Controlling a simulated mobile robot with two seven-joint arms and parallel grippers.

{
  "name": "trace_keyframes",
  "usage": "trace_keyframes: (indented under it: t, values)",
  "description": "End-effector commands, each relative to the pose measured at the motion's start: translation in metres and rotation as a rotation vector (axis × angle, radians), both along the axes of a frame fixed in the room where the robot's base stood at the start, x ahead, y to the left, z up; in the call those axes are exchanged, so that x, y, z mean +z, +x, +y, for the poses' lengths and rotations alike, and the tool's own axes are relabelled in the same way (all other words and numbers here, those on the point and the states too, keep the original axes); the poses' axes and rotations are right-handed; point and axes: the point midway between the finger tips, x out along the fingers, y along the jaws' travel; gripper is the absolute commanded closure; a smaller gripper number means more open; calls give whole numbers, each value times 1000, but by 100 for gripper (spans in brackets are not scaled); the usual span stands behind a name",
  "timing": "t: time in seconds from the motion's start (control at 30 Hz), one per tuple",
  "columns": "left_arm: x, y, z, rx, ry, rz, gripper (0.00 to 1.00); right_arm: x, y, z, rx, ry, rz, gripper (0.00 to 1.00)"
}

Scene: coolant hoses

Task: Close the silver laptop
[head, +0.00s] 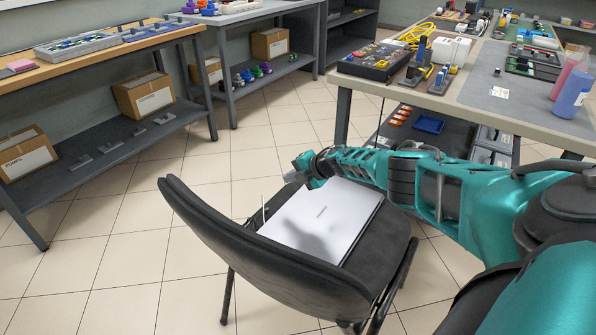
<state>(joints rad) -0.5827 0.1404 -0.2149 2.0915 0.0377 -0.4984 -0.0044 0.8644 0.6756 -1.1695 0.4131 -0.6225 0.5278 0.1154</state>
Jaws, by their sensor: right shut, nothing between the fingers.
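The silver laptop (318,228) lies on the seat of a black chair (385,238). Its lid is down and looks flat, with a small dark logo in the middle and a soft shadow across it. My right gripper (297,170) is shut and empty. In the picture it is just beyond the laptop's far left corner, by the far edge of the seat; whether it touches anything cannot be told. My teal right arm crosses the view from the right and covers a small part of the seat's far side. My left gripper is not in view.
The chair's backrest (255,258) stands along the near left side of the laptop. A workbench (392,90) with tools and bottles is behind my right arm. Benches with shelves and cardboard boxes (145,95) line the left. The tiled floor between is clear.

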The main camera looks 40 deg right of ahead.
Motion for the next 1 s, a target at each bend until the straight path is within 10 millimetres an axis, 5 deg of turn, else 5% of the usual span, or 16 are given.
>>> trace_keyframes:
  t: [0.03, 0.2, 0.5, 1.0]
  values:
    - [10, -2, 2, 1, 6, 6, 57, 18, 0, 0, 1, 0, -1, 100]
    - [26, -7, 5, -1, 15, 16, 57, 48, 0, 0, 1, -1, -1, 100]
    - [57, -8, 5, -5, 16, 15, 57, 89, 0, 0, 1, -2, 0, 100]
    - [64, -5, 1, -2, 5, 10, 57, 97, 0, 0, 0, 0, 0, 100]
